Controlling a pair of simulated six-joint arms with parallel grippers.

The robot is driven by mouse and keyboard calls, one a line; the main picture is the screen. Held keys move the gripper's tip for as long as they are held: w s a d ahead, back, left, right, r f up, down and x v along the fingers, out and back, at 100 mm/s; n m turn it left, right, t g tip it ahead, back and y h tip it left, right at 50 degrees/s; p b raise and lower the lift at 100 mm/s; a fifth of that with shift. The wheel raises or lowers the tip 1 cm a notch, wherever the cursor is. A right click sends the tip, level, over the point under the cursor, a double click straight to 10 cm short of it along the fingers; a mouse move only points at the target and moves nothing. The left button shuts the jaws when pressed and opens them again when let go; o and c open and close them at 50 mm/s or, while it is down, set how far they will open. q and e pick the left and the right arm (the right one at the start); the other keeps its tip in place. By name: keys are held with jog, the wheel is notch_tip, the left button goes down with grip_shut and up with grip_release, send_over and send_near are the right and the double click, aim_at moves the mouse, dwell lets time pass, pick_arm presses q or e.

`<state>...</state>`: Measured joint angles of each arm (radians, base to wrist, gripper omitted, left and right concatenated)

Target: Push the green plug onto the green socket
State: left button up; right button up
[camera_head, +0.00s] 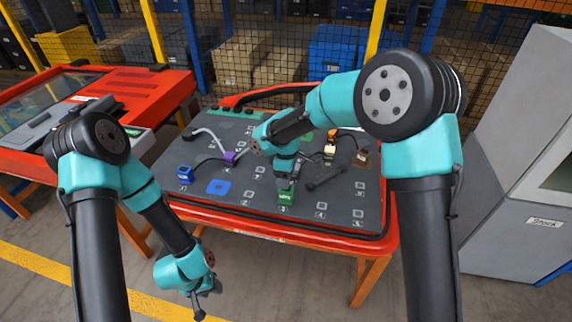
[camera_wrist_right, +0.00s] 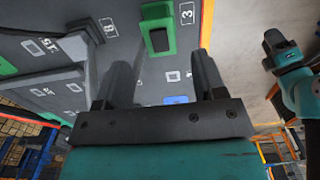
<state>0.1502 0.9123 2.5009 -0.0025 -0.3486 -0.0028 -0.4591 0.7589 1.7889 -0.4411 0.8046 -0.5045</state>
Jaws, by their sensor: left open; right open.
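A green block (camera_head: 286,198) stands near the front edge of the dark board, directly below my right gripper (camera_head: 287,186). In the right wrist view the green piece (camera_wrist_right: 168,40) has a dark rectangular middle and lies beside a label "3", beyond the fingertips. I cannot tell whether it is the plug, the socket, or both together. My right gripper also shows in the wrist view (camera_wrist_right: 162,80), open with nothing between its fingers. Another green patch (camera_head: 308,138) lies further back, partly hidden by my right arm. My left gripper (camera_head: 203,292) is open and empty, in front of the board.
A blue plug (camera_head: 185,173), a blue socket (camera_head: 218,187) and a purple plug (camera_head: 230,157) are on the board's left. An orange-yellow plug (camera_head: 330,150) and brown plug (camera_head: 361,158) are at right. A dark bar (camera_head: 326,178) lies near my right gripper. A grey cabinet (camera_head: 520,160) stands right.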

aim_at(286, 192)
notch_tip(286, 192, down, 8)
jog(key=shift+f, duration=0.1)
dwell(0.4)
grip_shut()
dwell(0.7)
jog(key=shift+r, duration=0.5)
dwell(0.4)
jog(key=c, duration=0.5)
grip_release()
jog(key=shift+c, duration=0.2)
grip_shut()
